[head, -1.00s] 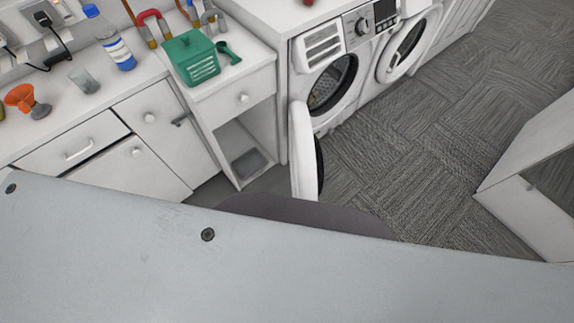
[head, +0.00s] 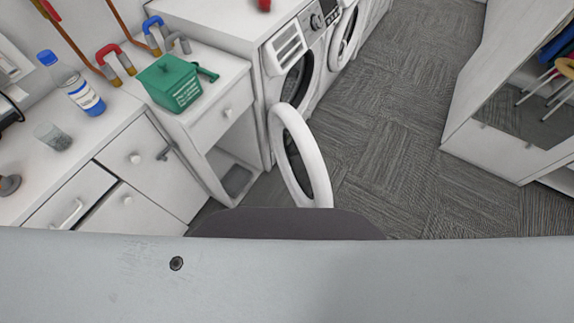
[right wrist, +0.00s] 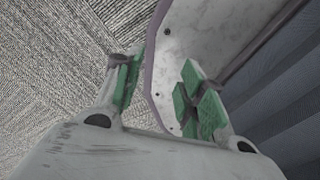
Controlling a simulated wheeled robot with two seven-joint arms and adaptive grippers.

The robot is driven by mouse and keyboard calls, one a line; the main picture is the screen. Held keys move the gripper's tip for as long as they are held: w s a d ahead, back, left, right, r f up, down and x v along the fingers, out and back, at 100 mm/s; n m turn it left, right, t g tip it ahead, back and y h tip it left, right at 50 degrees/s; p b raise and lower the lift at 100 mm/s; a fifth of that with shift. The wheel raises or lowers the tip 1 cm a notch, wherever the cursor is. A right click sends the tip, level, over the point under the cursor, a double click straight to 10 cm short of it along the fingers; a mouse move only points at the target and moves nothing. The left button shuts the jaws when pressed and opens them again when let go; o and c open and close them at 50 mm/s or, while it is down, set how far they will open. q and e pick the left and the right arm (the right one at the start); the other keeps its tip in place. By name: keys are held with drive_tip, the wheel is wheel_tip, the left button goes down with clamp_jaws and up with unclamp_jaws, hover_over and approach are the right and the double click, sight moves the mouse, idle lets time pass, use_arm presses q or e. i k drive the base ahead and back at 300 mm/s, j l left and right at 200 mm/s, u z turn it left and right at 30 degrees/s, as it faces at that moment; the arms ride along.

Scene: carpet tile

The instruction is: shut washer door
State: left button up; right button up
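The washer (head: 270,72) stands under the white counter in the head view. Its round white door (head: 318,165) hangs wide open, swung out toward me over the carpet. Its lower edge is partly hidden behind my own body. My right gripper (right wrist: 162,90) shows in the right wrist view with its two green-padded fingers spread apart. Nothing is held between them, and part of my own base and the carpet lie beyond. The washer door does not show in that view. My left gripper is in neither current view.
A second front-loading machine (head: 341,38) stands beyond the washer. An open white cabinet (head: 500,140) stands at the right. A green box (head: 170,84) and a blue-capped bottle (head: 76,86) are on the left counters. The carpet (head: 390,130) between is clear.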

sight(301, 165)
drive_tip(key=k+j, duration=0.5)
drive_tip(key=j, duration=0.25)
drive_tip(key=k+j, duration=0.45)
drive_tip(key=j, duration=0.3)
